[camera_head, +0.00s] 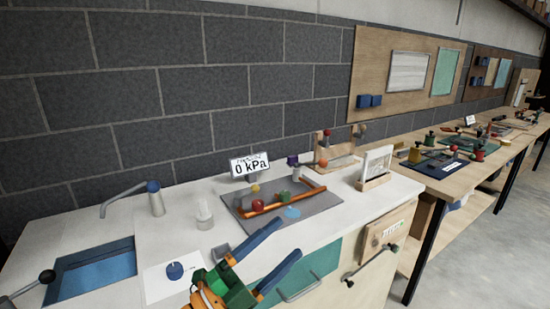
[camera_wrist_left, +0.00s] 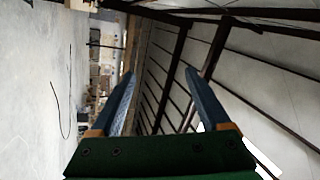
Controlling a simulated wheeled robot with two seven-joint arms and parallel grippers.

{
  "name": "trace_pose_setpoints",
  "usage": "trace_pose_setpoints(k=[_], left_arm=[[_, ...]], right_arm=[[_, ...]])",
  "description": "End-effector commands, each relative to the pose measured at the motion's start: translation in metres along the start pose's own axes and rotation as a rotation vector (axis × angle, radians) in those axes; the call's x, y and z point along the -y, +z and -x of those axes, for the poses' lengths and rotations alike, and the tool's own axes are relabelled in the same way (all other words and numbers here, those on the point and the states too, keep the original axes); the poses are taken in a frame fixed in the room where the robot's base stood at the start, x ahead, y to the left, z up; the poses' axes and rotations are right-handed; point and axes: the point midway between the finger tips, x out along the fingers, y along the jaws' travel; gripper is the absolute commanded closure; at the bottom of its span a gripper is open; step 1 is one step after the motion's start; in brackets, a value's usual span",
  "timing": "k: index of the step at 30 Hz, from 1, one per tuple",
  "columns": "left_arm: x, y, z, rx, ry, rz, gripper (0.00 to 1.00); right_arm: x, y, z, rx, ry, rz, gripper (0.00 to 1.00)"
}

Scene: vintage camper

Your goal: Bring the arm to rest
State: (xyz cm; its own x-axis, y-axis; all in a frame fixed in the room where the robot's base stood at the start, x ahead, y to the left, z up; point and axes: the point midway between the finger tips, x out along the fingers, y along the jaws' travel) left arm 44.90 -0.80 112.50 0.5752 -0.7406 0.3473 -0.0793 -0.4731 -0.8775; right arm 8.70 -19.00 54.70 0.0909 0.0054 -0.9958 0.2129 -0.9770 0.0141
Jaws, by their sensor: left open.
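My left gripper (camera_head: 270,262) is in the lower middle of the head view, in front of the white counter (camera_head: 120,225). Its two blue fingers are spread apart with nothing between them. In the left wrist view the same open fingers (camera_wrist_left: 160,95) point toward the far room and roof beams, and the gap between them is empty. The green palm fills the bottom of that view. My right gripper does not show in either view.
A sink (camera_head: 95,270), a tap (camera_head: 155,200) and a grey tray (camera_head: 245,209) with an orange pipe (camera_head: 270,207) are on the counter. A gauge sign (camera_head: 249,165) reads 0 kPa. A wooden workbench (camera_head: 455,180) with tools stands at right. Grey floor (camera_head: 480,240) is clear beyond.

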Motion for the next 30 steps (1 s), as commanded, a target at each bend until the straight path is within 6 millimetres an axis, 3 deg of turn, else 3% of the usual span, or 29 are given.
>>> trace_pose_setpoints(k=[2, 3, 5, 7, 12, 18, 22, 30], left_arm=[[0.004, 0.054, 0.041, 0.371, -0.184, 0.269, 0.20], [-0.007, 0.082, 0.072, 0.572, -0.228, 0.392, 0.20], [-0.034, 0.108, 0.120, 0.825, -0.239, 0.545, 0.20], [-0.069, 0.118, 0.170, 1.060, -0.207, 0.680, 0.20], [-0.137, 0.098, 0.259, 1.440, -0.064, 0.914, 0.20], [-0.186, 0.044, 0.330, 1.728, 0.143, 1.105, 0.20], [-0.206, 0.001, 0.365, 1.869, 0.291, 1.210, 0.20], [-0.290, 0.038, 0.393, 1.905, 0.334, 1.207, 0.20]], right_arm=[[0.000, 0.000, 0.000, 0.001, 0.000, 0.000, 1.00], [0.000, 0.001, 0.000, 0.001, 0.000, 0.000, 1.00], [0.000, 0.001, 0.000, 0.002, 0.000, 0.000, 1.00], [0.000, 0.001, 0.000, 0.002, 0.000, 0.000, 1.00], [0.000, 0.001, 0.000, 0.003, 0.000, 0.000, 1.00], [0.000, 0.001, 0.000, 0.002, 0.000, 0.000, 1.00], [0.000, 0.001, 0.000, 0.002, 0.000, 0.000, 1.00], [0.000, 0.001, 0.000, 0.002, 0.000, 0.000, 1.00]])
